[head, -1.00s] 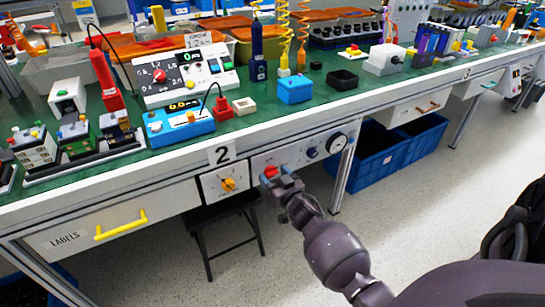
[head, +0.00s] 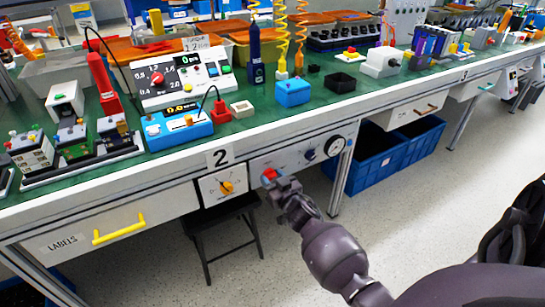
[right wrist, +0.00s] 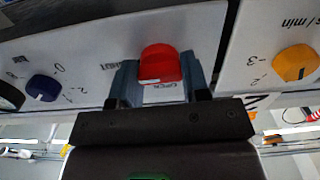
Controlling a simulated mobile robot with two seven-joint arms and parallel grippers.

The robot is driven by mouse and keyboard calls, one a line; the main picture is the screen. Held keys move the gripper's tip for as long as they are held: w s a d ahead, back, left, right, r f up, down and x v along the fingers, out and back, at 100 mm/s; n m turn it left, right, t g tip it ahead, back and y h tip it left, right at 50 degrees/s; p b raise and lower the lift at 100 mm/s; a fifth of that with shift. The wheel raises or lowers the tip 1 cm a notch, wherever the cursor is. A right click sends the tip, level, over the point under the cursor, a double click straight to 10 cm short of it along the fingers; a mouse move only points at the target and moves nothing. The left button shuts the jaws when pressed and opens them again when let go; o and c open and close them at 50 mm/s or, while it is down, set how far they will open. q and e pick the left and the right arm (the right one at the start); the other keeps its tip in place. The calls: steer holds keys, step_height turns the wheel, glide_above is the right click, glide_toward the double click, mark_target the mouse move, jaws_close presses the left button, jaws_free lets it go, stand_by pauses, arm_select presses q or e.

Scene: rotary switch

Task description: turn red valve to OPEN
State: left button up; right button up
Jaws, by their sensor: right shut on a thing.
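The red valve (head: 268,174) is a round red knob on the grey front panel under the bench edge. In the right wrist view the red valve (right wrist: 160,62) has a white mark on its lower left edge. An upside-down OPEN label (right wrist: 165,87) shows just below the knob, and a partly hidden label is at its left. My right gripper (head: 272,181) is at the knob. In the right wrist view my right gripper (right wrist: 162,80) has one blue-grey finger on each side of the knob and is shut on it. My left gripper is out of view.
A yellow-orange knob (head: 227,187) is left of the valve; a dark blue knob (head: 310,154) and a round gauge (head: 335,145) are right of it. A dark stool (head: 222,215) stands below. Blue crates (head: 375,165) sit under the bench at right.

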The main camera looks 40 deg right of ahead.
steer(key=n, duration=0.8)
steer(key=shift+f+n, duration=0.1)
steer(key=shift+n, duration=0.3)
steer(key=shift+n+b, duration=0.3)
steer(key=shift+n, duration=0.7)
steer(key=n, duration=0.2)
steer(key=shift+n, duration=0.3)
arm_select(q)
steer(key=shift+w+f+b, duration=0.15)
steer(key=shift+b, duration=0.4)
arm_select(e)
steer(key=shift+n, duration=2.2)
steer(key=o, duration=0.9)
